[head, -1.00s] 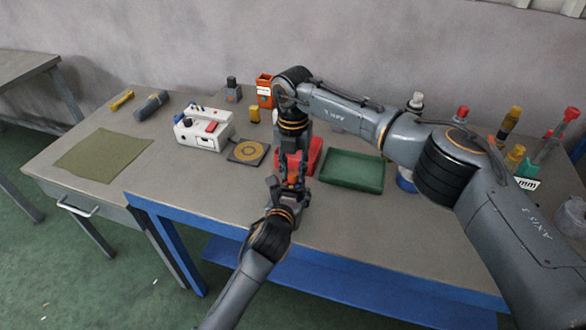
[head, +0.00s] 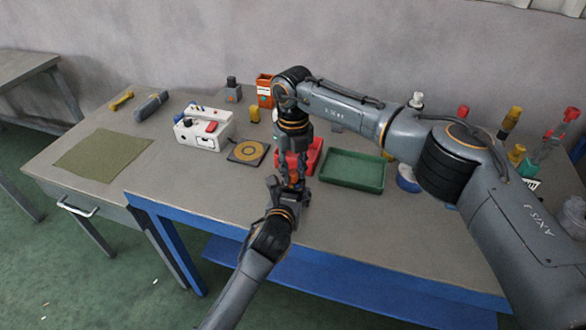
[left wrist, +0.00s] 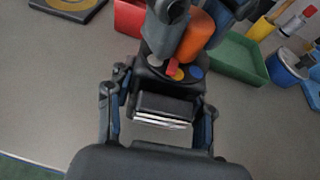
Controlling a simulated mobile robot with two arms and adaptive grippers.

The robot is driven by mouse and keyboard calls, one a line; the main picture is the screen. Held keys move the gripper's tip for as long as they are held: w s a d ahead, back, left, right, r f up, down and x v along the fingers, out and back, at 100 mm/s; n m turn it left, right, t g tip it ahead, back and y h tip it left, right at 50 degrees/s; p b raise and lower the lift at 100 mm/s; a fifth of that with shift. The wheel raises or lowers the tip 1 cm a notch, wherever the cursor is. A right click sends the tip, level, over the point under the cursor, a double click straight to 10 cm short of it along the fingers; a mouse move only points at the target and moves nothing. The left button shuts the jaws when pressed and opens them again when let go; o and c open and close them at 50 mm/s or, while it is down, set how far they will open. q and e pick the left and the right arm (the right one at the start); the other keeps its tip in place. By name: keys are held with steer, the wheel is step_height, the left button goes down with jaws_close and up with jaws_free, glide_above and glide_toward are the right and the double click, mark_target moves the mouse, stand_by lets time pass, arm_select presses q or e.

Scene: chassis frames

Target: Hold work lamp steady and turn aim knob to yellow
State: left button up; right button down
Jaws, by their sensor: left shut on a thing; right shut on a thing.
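The work lamp (left wrist: 165,104) shows in the left wrist view as a dark body with a pale strip along its near side. Its top carries a yellow mark (left wrist: 179,74), a blue mark (left wrist: 196,73) and a red piece (left wrist: 172,67) between my grippers. An orange cylinder (left wrist: 198,34) rises behind these marks. My left gripper (left wrist: 160,106) is shut on the lamp body, one finger on each side. My right gripper (head: 292,172) comes down from above and is shut at the lamp's top, apparently on the aim knob. The knob is mostly hidden by its fingers.
A red tray (head: 314,158) and a green tray (head: 352,170) stand close behind and right of the grippers. A dark pad with yellow rings (head: 248,152) and a white box (head: 204,130) lie to the left. The front bench strip is clear.

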mark_target(293, 172)
arm_select(q)
steer(key=shift+f, duration=0.1)
arm_select(e)
steer(key=shift+n, duration=0.9)
steer(key=c, duration=1.1)
jaws_free()
steer(key=shift+o, duration=0.2)
step_height(293, 172, up, 12)
